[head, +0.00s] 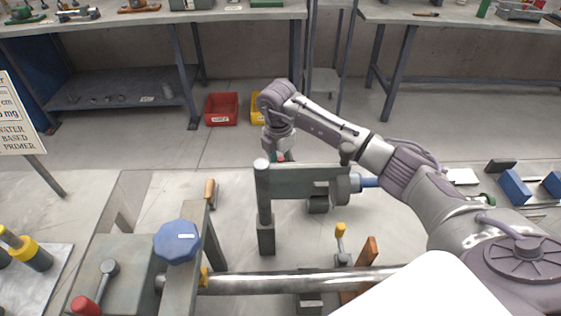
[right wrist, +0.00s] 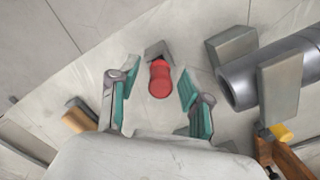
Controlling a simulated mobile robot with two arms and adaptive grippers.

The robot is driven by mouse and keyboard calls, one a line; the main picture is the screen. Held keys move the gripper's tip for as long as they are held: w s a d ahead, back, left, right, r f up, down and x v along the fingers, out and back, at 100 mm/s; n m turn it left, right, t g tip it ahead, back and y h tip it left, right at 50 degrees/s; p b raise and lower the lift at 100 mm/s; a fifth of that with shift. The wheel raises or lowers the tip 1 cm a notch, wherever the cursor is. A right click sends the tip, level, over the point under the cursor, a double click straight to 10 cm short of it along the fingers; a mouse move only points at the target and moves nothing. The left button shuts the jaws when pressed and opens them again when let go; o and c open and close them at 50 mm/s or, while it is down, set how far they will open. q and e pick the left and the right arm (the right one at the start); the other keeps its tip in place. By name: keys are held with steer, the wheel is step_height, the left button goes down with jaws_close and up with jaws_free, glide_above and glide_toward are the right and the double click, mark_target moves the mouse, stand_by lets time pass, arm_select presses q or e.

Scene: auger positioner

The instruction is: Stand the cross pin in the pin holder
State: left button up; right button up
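In the right wrist view a red, round-ended piece (right wrist: 160,82), which looks like the cross pin's head, shows between the fingers of my right gripper (right wrist: 158,72). The fingers with green pads are spread, with a visible gap on both sides of it. A small grey block (right wrist: 158,48) shows just beyond the red piece; I cannot tell whether it is the pin holder. In the head view my right gripper (head: 281,156) points down behind the grey fixture arm (head: 305,181), which partly hides it. Only a bit of red shows there. My left gripper is not in view.
A grey upright post (head: 264,205) stands close to the gripper. A long metal shaft (head: 300,280) runs across the front, with a blue knob (head: 178,242) at its left. Red (head: 221,109) and yellow bins stand on the floor behind. A wooden-handled tool (head: 210,193) lies left.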

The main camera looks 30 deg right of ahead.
step_height(320, 180, up, 12)
steer(key=shift+a, duration=0.3)
stand_by(0.3)
steer(key=shift+s, duration=0.1)
stand_by(0.4)
